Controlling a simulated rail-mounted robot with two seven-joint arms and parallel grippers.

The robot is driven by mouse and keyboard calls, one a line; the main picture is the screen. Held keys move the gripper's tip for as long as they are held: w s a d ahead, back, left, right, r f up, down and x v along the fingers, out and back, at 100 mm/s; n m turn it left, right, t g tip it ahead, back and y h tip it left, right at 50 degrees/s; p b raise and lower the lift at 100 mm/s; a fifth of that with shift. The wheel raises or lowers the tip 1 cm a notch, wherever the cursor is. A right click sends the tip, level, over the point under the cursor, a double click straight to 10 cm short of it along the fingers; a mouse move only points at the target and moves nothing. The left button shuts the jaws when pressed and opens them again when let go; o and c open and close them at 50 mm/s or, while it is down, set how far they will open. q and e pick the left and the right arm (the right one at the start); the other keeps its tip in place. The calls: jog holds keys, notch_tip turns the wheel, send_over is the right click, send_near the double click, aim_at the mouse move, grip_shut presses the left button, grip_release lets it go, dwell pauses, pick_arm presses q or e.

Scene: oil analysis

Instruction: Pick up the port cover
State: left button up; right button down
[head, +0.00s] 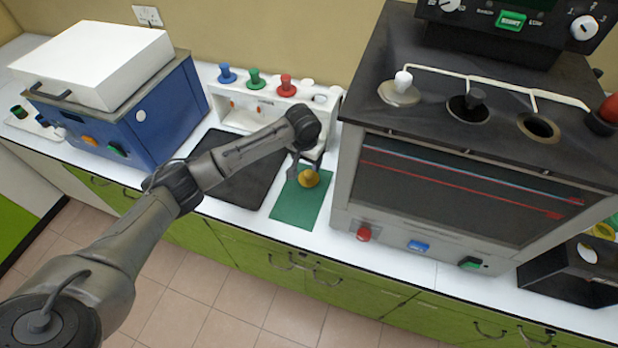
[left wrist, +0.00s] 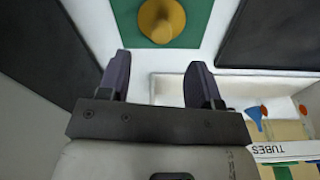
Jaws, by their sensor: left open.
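A yellow, round port cover (head: 308,178) with a raised middle sits on a green mat (head: 298,206) on the white counter. It also shows at the top of the left wrist view (left wrist: 160,20), ahead of the fingertips. My left gripper (head: 304,165) is open and empty, close to the cover. In the left wrist view its two fingers (left wrist: 160,62) are apart and the cover lies beyond the gap between them. My right gripper is not in view.
A white rack (head: 240,108) with blue, green and red knobbed pieces stands behind the gripper. A dark mat (head: 228,170) lies left of the green one. A large machine (head: 345,200) with top ports, one open (head: 539,126), stands right. A blue box device (head: 165,118) stands left.

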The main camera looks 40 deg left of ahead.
aim_at(309, 172)
pick_arm(q)
jog(key=shift+w+a+f+b, duration=0.1)
jog(key=shift+w+f+b, duration=0.1)
jog(key=shift+f, duration=1.1)
jog(key=shift+w+f+b, duration=0.15)
jog(key=shift+f+b, duration=0.05)
jog(key=shift+f, duration=1.05)
jog(key=shift+w+a+f+b, duration=0.1)
jog(key=shift+w+f+b, duration=0.1)
jog(key=shift+f, duration=1.1)
jog(key=shift+c, duration=0.4)
jog(key=c, duration=0.9)
